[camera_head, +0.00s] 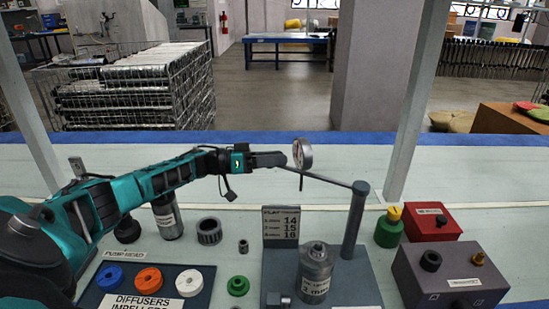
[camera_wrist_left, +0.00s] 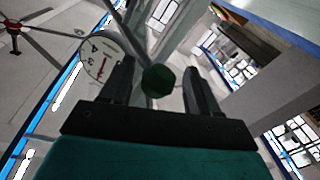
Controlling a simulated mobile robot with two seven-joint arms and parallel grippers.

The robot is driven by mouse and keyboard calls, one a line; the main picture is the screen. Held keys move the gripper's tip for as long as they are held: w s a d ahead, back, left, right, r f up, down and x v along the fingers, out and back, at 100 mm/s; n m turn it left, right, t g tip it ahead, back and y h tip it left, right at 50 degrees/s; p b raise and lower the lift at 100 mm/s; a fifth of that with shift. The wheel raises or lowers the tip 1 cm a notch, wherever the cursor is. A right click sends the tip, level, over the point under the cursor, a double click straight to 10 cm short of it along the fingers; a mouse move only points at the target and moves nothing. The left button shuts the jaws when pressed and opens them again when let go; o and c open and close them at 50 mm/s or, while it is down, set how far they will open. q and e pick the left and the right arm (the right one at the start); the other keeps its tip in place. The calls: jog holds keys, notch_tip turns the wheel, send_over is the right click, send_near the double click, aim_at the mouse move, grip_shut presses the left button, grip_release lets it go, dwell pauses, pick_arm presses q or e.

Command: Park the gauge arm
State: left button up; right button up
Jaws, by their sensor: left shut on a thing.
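The gauge arm (camera_head: 330,179) is a thin grey rod that runs from the top of an upright post (camera_head: 354,225) up and left to a round white-faced gauge (camera_head: 303,153). My left gripper (camera_head: 284,160) is at the rod's free end, beside the gauge. In the left wrist view a dark green knob (camera_wrist_left: 158,80) sits between the two fingers (camera_wrist_left: 159,68), and the gauge dial (camera_wrist_left: 100,58) shows just left of them. The gripper is shut on this knob. The post stands on a grey base plate (camera_head: 375,275). My right gripper is not in view.
A metal cylinder (camera_head: 316,270) stands on the base plate below the arm, behind it a number sign (camera_head: 281,226). At left a tray holds blue, orange and white (camera_head: 189,282) rings. Red (camera_head: 432,222) and dark (camera_head: 450,275) boxes stand at right. The bench behind the post is clear.

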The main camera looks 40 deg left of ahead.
pick_arm(q)
jog(key=shift+s+a+f, duration=0.1)
jog(key=shift+s+f, duration=0.1)
jog(key=shift+f, duration=0.45)
jog(key=shift+s+a, duration=0.2)
jog(key=shift+a, duration=0.05)
jog(key=r+v, duration=0.1)
jog(key=v, duration=1.1)
jog(key=shift+r, duration=0.1)
